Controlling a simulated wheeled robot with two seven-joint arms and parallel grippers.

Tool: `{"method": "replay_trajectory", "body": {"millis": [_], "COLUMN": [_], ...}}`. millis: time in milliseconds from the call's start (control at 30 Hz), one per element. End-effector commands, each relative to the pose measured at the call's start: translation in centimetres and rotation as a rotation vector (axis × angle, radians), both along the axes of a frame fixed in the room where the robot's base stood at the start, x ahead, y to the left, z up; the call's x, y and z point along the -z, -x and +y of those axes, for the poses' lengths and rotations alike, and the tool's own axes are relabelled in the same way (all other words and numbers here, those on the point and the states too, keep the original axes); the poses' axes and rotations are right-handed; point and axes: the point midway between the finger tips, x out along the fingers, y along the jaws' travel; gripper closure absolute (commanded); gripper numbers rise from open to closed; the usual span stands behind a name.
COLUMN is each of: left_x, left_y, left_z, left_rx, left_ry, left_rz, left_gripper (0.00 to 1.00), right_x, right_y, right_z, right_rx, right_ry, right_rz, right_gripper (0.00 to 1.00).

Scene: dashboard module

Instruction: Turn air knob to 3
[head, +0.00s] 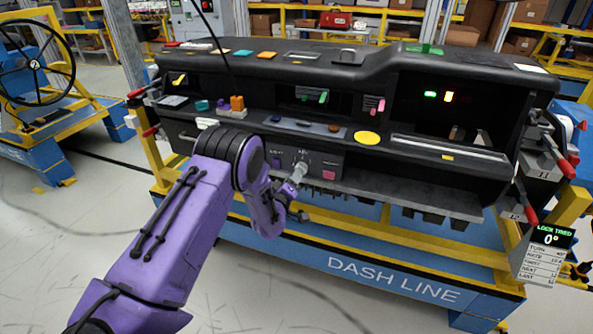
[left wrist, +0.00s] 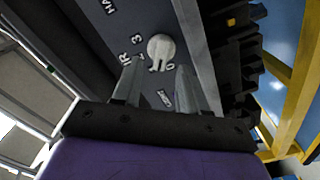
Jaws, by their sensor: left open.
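The air knob (left wrist: 161,46) is a round, pale grey knob on the dark panel, with a notch or pointer on its lower side in the left wrist view. White markings, including a 3 and a 0, are printed around it. My left gripper (left wrist: 158,68) is open, with one finger on each side just short of the knob; I see no clear contact. My right gripper is in neither view.
The black dashboard (head: 450,190) sits on a blue and yellow stand (head: 350,262). Dark connectors (left wrist: 238,60) hang along the panel's lower edge.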

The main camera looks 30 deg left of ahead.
Motion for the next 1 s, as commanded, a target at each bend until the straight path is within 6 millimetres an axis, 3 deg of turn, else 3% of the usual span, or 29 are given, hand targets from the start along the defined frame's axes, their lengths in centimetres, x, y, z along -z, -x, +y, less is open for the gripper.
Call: {"method": "replay_trajectory", "body": {"millis": [200,500,633,1000], "left_x": [0.0,0.1,0.1,0.2], "left_y": [-2.8,-3.1,-3.1,-3.1], "left_z": [0.7,0.8,0.8,0.7], "left_rx": [-0.001,-0.002,-0.001,-0.001], "left_ry": [0.000,0.001,0.000,-0.029], "left_rz": [0.000,0.002,0.003,0.010], "left_gripper": [0.57,0.57,1.00,1.00], "right_x": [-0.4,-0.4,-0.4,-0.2], "right_y": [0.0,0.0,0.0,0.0], "right_z": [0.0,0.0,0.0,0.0], "right_rx": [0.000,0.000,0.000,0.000], "right_ry": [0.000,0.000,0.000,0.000], "right_rz": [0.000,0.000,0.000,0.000], "right_gripper": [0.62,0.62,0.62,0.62]}}
